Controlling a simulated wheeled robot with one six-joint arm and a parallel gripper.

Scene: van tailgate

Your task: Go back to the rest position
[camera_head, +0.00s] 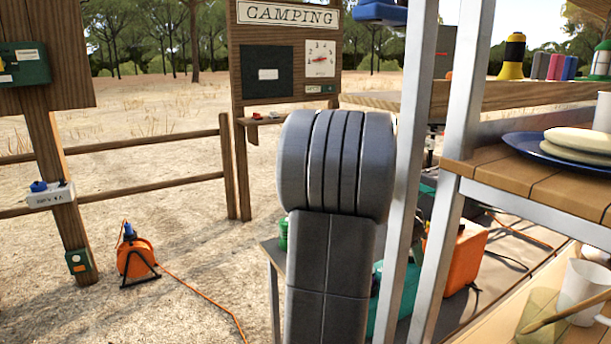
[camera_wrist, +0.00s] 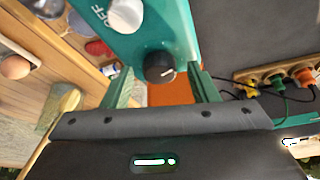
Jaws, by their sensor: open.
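My gripper (camera_wrist: 160,78) shows in the wrist view, with its two green fingers spread apart and nothing gripped. A black knob (camera_wrist: 158,66) with a pale mark, on a teal panel (camera_wrist: 183,30), lies between and just beyond the fingertips. I cannot tell whether a finger touches it. A white knob (camera_wrist: 124,14) sits higher on the same panel next to the letters OFF. In the head view my grey arm fills the middle and my gripper is hidden behind it.
Metal posts (camera_head: 404,180) and a wooden shelf (camera_head: 520,170) with a blue plate (camera_head: 522,145) stand close on the right. An orange box (camera_head: 468,255) is low behind the posts. A power strip (camera_wrist: 280,75) with plugs and cables lies right of the gripper. Open sandy ground is left, with an orange cable reel (camera_head: 137,258).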

